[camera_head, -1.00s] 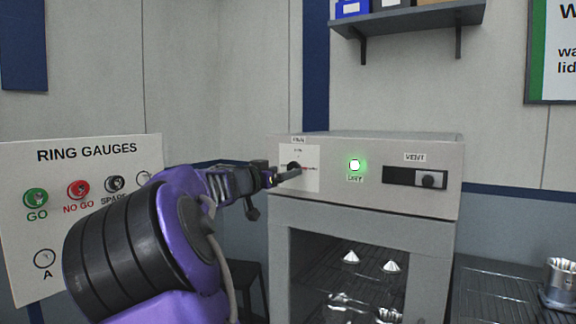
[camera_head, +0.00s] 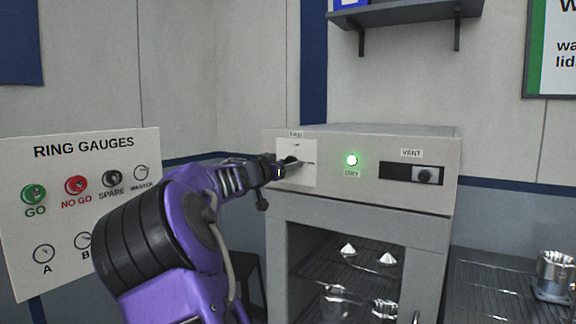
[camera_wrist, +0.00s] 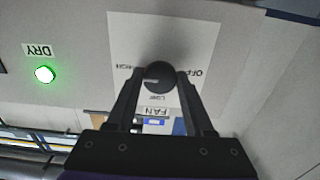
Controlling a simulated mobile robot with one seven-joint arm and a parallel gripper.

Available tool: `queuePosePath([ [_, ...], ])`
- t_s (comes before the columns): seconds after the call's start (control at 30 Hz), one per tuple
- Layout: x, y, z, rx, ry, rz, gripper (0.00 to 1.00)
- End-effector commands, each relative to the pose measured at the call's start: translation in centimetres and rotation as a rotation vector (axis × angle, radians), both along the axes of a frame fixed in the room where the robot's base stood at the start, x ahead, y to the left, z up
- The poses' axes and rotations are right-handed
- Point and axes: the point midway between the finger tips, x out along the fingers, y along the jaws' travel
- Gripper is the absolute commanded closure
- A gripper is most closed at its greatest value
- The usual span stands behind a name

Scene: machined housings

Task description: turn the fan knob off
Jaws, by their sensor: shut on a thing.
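The fan knob (camera_wrist: 160,76) is a dark round knob on a white label plate on the front of a grey cabinet. In the wrist view the plate carries the words OFF, LOW and HIGH, and it appears upside down. My gripper (camera_wrist: 161,84) is shut on the knob, one finger on each side. In the head view my gripper (camera_head: 286,168) reaches the white plate (camera_head: 310,165) from the left and mostly hides the knob. The knob's pointer setting is hard to read.
A lit green DRY lamp (camera_head: 352,160) and a VENT slider (camera_head: 424,176) sit right of the plate. Below is the cabinet's windowed door (camera_head: 345,225). A ring gauge board (camera_head: 100,205) stands at left. A wire rack (camera_head: 490,285) with a metal housing (camera_head: 554,275) is at right.

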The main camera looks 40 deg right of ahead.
Motion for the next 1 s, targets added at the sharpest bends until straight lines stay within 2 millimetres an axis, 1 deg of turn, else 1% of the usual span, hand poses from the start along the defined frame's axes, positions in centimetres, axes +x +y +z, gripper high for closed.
queuePosePath([
  [0.03, -0.01, 0.01, 0.01, 0.0, 0.0, 0.0, 0.8],
  [0.13, -0.01, 0.01, 0.01, 0.0, 0.0, 0.0, 0.98],
  [0.17, -0.01, 0.01, 0.01, 0.0, 0.0, 0.0, 1.0],
  [0.37, -0.01, 0.01, -0.06, -0.004, 0.009, 0.0, 1.0],
  [0.57, -0.03, 0.0, -0.26, -0.029, 0.07, 0.0, 1.0],
  [0.77, -0.05, 0.0, -0.36, -0.082, 0.196, 0.0, 1.0],
  [1.0, -0.03, 0.0, -0.35, -0.167, 0.404, 0.0, 1.0],
])
